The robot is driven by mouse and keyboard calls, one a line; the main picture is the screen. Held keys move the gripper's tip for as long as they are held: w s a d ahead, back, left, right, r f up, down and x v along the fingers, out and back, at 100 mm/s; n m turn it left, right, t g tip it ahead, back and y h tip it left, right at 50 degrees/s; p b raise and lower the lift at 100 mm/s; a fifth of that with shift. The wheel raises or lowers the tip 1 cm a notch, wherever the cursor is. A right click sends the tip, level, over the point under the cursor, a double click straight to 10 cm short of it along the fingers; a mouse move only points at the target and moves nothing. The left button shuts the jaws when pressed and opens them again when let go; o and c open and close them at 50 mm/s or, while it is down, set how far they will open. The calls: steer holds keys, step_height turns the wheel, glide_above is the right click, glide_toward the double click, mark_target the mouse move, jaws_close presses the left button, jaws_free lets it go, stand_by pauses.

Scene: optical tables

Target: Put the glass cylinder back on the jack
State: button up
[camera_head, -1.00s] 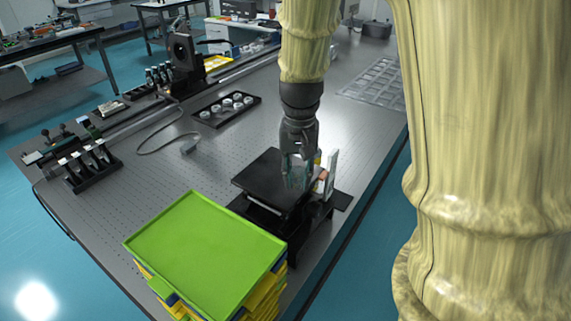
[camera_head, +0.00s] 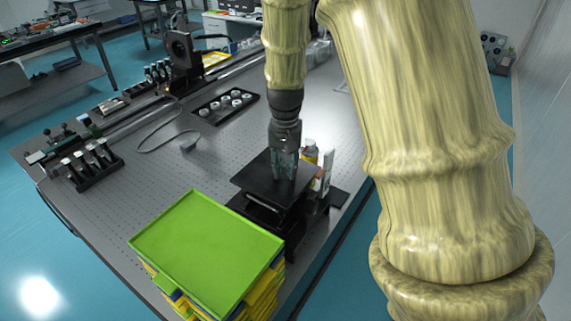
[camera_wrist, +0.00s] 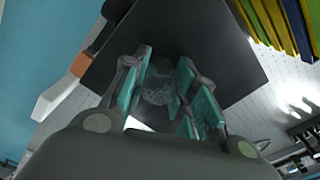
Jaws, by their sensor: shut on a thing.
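The jack (camera_head: 252,181) is a black stand with a flat square top plate near the table's right edge. It also shows as a dark plate in the wrist view (camera_wrist: 225,45). My gripper (camera_head: 285,168) points down over the right part of the plate. In the wrist view, its teal-padded fingers (camera_wrist: 163,78) are closed around the clear glass cylinder (camera_wrist: 157,92), which shows only faintly between them. The cylinder is hard to make out in the head view. I cannot tell whether its bottom touches the plate.
A stack of trays with a green top one (camera_head: 208,250) stands just in front of the jack. A black tray of round parts (camera_head: 226,106) lies farther back.

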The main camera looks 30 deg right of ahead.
mark_target(285, 163)
steer(key=shift+f, duration=0.2)
steer(key=o, duration=1.1)
steer(key=shift+c, duration=0.2)
steer(key=shift+r, duration=0.1)
step_height(285, 163, up, 12)
steer(key=b, duration=0.3)
